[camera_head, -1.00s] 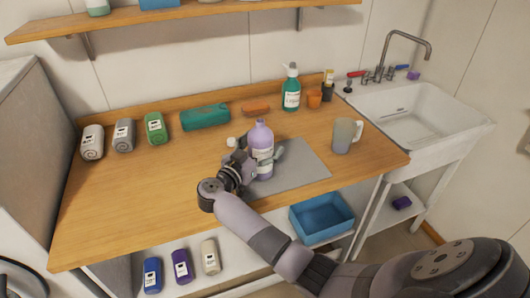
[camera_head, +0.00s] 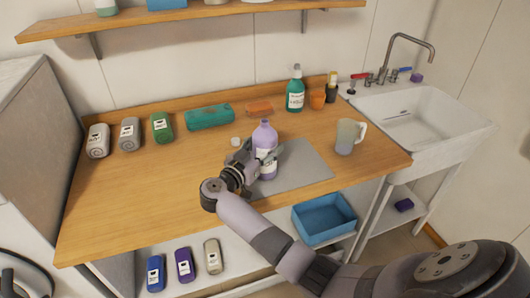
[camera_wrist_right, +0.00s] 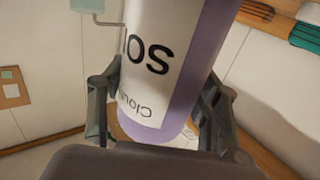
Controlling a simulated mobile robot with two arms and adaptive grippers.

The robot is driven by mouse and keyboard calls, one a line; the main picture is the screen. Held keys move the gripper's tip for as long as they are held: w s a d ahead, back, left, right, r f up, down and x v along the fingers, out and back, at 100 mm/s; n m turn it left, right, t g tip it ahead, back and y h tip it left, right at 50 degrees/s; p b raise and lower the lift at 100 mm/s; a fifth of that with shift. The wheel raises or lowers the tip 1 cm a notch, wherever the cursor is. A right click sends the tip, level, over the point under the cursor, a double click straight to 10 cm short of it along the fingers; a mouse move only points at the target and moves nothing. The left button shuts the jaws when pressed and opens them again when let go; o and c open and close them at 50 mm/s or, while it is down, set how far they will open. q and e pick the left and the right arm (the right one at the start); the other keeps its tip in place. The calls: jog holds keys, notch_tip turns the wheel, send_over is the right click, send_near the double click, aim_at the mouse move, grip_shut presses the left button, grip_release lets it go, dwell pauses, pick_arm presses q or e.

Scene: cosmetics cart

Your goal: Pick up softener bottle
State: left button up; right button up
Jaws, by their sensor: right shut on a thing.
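The softener bottle is a lilac bottle (camera_head: 264,138) with a white label, upright over the left part of the grey mat (camera_head: 303,166) on the wooden counter. My right gripper (camera_head: 258,163) reaches it from the front left and is shut on it. In the right wrist view, the bottle (camera_wrist_right: 168,65) fills the middle, between the two dark fingers of my right gripper (camera_wrist_right: 158,112). I cannot tell whether the bottle's base touches the mat. My left gripper is not in view.
A cup with a handle (camera_head: 349,136) stands right of the mat. A small white cap (camera_head: 236,141) lies behind the gripper.

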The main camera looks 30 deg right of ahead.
jog(key=shift+r, duration=0.1)
jog(key=c, duration=0.4)
